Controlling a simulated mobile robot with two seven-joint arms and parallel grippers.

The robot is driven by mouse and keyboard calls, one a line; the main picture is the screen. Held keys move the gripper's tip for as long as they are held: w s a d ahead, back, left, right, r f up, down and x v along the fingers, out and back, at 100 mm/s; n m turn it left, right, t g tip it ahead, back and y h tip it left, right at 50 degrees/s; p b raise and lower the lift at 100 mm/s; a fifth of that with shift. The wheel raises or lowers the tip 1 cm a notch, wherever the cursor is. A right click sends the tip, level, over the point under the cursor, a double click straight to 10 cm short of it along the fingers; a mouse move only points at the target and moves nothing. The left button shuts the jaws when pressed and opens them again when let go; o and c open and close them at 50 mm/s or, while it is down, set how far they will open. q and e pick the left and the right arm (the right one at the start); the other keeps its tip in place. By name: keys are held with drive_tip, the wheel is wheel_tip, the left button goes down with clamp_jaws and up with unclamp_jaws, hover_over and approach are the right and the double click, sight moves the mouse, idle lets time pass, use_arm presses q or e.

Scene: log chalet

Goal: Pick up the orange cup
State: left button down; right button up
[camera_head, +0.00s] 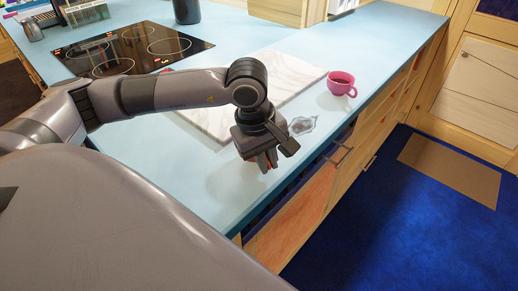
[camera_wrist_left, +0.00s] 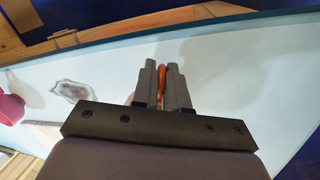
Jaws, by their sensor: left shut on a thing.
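My left gripper (camera_head: 266,162) is over the blue counter near its front edge, pointing down. In the left wrist view its two fingers (camera_wrist_left: 163,85) are nearly together, closed on a thin orange piece, which I take for part of the orange cup (camera_wrist_left: 162,84). Most of the cup is hidden by the fingers and the gripper body. In the head view only small orange-red specks show between the fingers. I cannot tell whether the cup touches the counter. My right gripper is in neither view.
A pink cup (camera_head: 341,84) with dark contents stands near the counter edge. A small clear dish (camera_head: 302,124) lies close beside the gripper. A white marble board (camera_head: 290,73) is behind, and a black cooktop (camera_head: 132,48) is farther left. Drawer handles (camera_head: 341,153) jut out below the edge.

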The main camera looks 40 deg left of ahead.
use_arm(q)
wheel_tip(320, 180, up, 26)
drive_tip(key=g+p, duration=0.1)
drive_tip(key=p, duration=0.2)
drive_tip(key=shift+g+y, duration=0.3)
idle(0.3)
idle(0.7)
